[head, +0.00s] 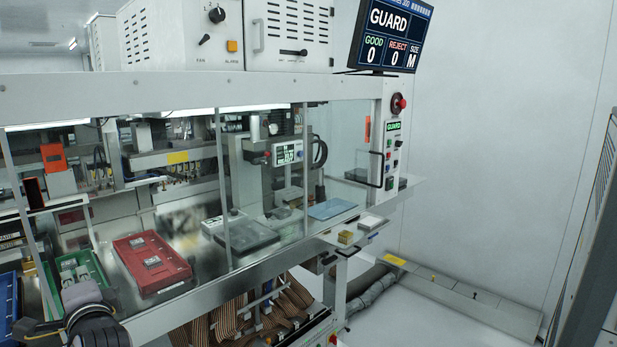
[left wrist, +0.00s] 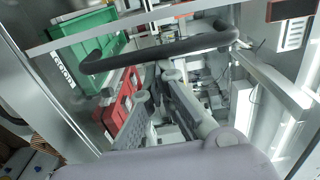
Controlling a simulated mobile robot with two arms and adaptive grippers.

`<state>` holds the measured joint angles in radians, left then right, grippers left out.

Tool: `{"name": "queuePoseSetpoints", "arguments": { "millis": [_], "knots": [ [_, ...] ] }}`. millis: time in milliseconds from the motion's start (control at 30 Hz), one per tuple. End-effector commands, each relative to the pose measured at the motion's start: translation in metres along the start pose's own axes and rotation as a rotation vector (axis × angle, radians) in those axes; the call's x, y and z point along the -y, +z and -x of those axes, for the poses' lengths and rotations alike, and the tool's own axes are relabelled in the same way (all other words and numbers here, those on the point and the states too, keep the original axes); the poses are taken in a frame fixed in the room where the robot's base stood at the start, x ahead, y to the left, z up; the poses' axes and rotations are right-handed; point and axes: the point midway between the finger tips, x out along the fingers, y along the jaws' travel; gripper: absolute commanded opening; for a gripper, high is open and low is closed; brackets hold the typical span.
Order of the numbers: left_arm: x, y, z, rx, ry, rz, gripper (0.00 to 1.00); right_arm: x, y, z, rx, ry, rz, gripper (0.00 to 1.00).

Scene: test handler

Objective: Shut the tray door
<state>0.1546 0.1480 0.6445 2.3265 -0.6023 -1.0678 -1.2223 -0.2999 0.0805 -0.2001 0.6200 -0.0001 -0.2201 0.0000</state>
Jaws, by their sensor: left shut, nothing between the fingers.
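The tray door seems to be the clear panel with a pale metal frame (left wrist: 180,10) in the left wrist view. A black bar handle (left wrist: 160,52) runs across it. In the head view its handle shows as a dark bar at the lower left (head: 42,326). My left gripper (left wrist: 166,72) is shut and empty, its fingertips at the handle's near side; I cannot tell whether they touch it. My left gripper is at the bottom left of the head view (head: 97,328), mostly cut off. How far the door stands open is unclear. My right gripper is not seen.
Behind the clear front are a red tray (head: 128,252), a green tray (head: 98,270) and part of a blue tray (head: 8,300). A steel ledge (head: 215,283) runs along the machine front. A screen (head: 390,35) reads GUARD. Open floor lies at the right.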

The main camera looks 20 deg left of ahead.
Motion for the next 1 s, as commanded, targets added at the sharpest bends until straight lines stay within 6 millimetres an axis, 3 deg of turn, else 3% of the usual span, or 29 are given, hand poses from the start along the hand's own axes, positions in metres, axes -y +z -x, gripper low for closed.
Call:
{"name": "queuePoseSetpoints", "arguments": {
  "millis": [333, 800, 1000],
  "knots": [
    [0.001, 0.042, 0.000, 0.003, 0.000, -0.003, 0.00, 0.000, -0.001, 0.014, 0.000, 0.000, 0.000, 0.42],
    [0.001, 0.050, 0.000, 0.001, -0.001, -0.001, 0.00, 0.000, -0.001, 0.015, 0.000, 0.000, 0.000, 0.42],
    [0.001, 0.070, 0.000, 0.004, 0.001, -0.005, 0.00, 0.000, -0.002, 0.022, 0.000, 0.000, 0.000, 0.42]
  ]
}}
